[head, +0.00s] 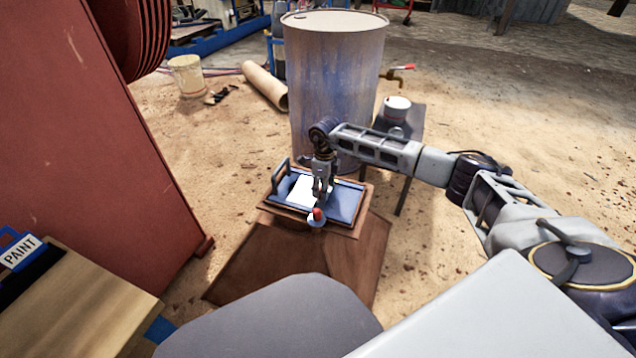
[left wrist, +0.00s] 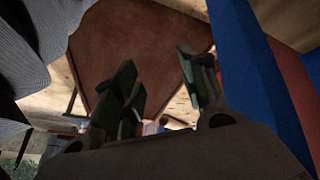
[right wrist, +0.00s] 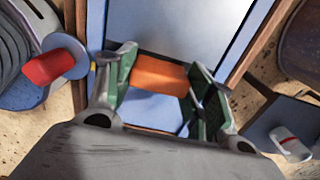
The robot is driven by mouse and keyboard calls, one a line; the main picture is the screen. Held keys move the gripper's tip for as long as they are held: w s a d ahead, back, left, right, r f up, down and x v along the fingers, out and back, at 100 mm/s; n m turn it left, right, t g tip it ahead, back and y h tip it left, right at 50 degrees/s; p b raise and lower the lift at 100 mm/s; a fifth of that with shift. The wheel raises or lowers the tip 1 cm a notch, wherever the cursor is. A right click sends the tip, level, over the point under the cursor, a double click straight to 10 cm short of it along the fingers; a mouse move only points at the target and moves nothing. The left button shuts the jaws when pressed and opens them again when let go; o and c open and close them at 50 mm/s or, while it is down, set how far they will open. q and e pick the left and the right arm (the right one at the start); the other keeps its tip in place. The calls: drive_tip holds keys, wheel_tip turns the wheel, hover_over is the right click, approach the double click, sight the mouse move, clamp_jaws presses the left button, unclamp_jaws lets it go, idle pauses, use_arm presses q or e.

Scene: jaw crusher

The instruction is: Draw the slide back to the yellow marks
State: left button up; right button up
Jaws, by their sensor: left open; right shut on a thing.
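The slide (head: 345,203) is a blue flat piece on a wooden board on a brown stand. It also shows in the right wrist view (right wrist: 165,30), with an orange block (right wrist: 158,74) on it. My right gripper (head: 322,196) reaches down over it, and its fingers (right wrist: 160,88) are shut on the orange block from both sides. A small yellow spot (right wrist: 93,66) shows beside the left finger; I cannot tell whether it is one of the marks. My left gripper (left wrist: 158,92) is open and empty, seen only in the left wrist view, below a brown panel (left wrist: 140,45).
A red knob (head: 318,214) stands at the slide's near edge. A dark upright handle (head: 281,176) is at its left. A large metal drum (head: 335,80) stands right behind. A red machine body (head: 85,130) fills the left. A small table (head: 412,120) is at the right.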

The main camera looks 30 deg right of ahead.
use_arm(q)
drive_tip(key=shift+s+a+r+g+p, duration=0.15)
drive_tip(key=shift+r+p, duration=0.1)
drive_tip(key=shift+r, duration=0.35)
drive_tip(key=shift+w+a+r+g+p, duration=0.1)
drive_tip(key=shift+a+r+p, duration=0.1)
drive_tip(key=shift+r, duration=0.35)
drive_tip(key=shift+s+a+r+g+p, duration=0.15)
drive_tip(key=shift+r+p, duration=0.1)
drive_tip(key=shift+r, duration=0.35)
use_arm(e)
drive_tip(key=shift+s+d, duration=1.05)
drive_tip(key=shift+s, duration=0.05)
drive_tip(key=o, duration=1.5)
drive_tip(key=shift+c, duration=0.2)
use_arm(q)
drive_tip(key=shift+d, duration=0.1)
use_arm(e)
drive_tip(key=shift+a, duration=0.1)
drive_tip(key=shift+r, duration=0.15)
drive_tip(key=shift+w+r, duration=0.1)
drive_tip(key=shift+r, duration=0.4)
wheel_tip(320, 180, up, 11)
drive_tip(key=shift+f, duration=0.15)
